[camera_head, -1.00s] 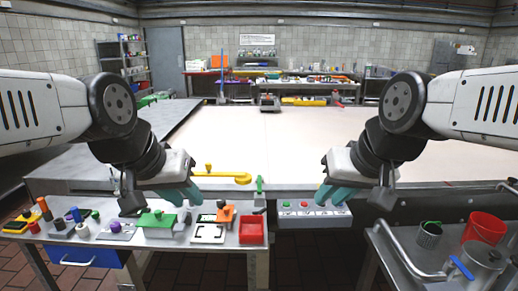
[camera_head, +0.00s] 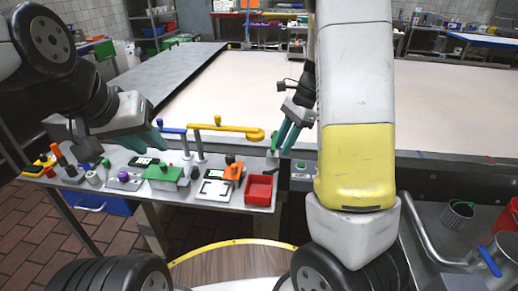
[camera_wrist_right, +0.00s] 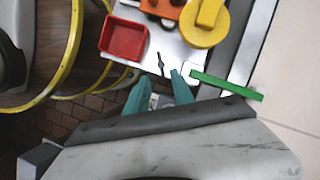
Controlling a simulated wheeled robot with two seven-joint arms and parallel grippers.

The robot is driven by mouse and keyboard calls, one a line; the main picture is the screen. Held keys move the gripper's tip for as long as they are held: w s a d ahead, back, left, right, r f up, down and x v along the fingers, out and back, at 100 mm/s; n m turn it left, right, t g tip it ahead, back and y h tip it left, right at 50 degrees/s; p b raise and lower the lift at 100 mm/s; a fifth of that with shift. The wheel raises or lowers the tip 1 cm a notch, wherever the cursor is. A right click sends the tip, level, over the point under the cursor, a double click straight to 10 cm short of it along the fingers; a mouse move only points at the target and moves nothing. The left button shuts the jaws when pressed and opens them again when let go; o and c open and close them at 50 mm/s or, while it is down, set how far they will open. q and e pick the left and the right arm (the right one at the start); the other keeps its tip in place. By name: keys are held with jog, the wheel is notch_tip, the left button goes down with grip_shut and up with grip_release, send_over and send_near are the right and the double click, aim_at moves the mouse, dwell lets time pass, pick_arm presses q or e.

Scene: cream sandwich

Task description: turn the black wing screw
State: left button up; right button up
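A small dark, narrow piece that looks like the black wing screw (camera_wrist_right: 161,63) shows in the right wrist view, at the metal table's edge beside the red tray. I cannot make it out clearly in the head view. My right gripper (camera_head: 289,139) hangs near the table's right end; its teal fingers are apart and empty. In the right wrist view the fingertips (camera_wrist_right: 159,78) lie just below the dark piece, not closed on it. My left gripper (camera_head: 156,142) is over the left part of the table; its finger opening is unclear.
A green lever (camera_wrist_right: 226,86) stands close right of my right fingers. A red tray (camera_head: 260,189), an orange part (camera_head: 233,172), a yellow pipe (camera_head: 228,129) and a green block (camera_head: 163,173) crowd the table. The large pale surface (camera_head: 235,95) behind is clear.

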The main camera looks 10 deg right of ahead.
aim_at(272, 169)
jog(key=shift+x, duration=4)
grip_shut()
jog(key=shift+w, duration=0.1)
